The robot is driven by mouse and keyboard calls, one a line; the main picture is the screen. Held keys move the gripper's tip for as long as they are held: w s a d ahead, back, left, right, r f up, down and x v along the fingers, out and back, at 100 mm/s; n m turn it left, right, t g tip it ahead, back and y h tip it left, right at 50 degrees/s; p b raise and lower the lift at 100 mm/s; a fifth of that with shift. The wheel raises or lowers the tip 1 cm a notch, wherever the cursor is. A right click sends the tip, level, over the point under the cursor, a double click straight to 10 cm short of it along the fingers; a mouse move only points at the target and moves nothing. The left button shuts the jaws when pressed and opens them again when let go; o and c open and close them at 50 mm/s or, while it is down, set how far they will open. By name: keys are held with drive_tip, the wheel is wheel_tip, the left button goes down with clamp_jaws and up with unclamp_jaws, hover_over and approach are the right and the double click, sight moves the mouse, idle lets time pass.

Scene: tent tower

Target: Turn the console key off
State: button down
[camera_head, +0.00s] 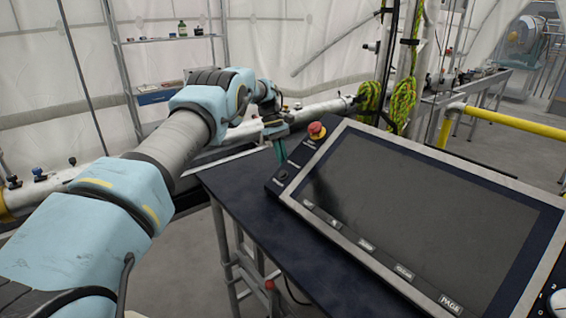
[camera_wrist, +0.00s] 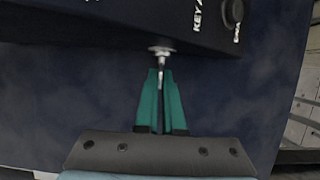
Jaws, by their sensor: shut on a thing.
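The console (camera_head: 410,185) is a large tilted panel with a dark screen on the dark table. In the wrist view, its dark edge (camera_wrist: 90,30) fills the top. The small silver key (camera_wrist: 160,51) sticks out from that edge. My gripper (camera_wrist: 161,78) has green fingers and is shut on the key, with its silver shaft showing between the fingertips. In the head view, my gripper (camera_head: 280,150) is at the console's left corner. The key cannot be made out there, and its turn angle is unclear.
A red emergency button (camera_head: 317,130) stands on the console's upper left corner, close to my gripper. A black knob (camera_wrist: 233,12) by a "KEY" label is near the key in the wrist view. The dark table top (camera_head: 245,195) is clear left of the console.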

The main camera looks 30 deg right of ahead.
drive_tip(key=shift+f, duration=0.1)
idle(0.6)
drive_tip(key=c, duration=1)
unclamp_jaws()
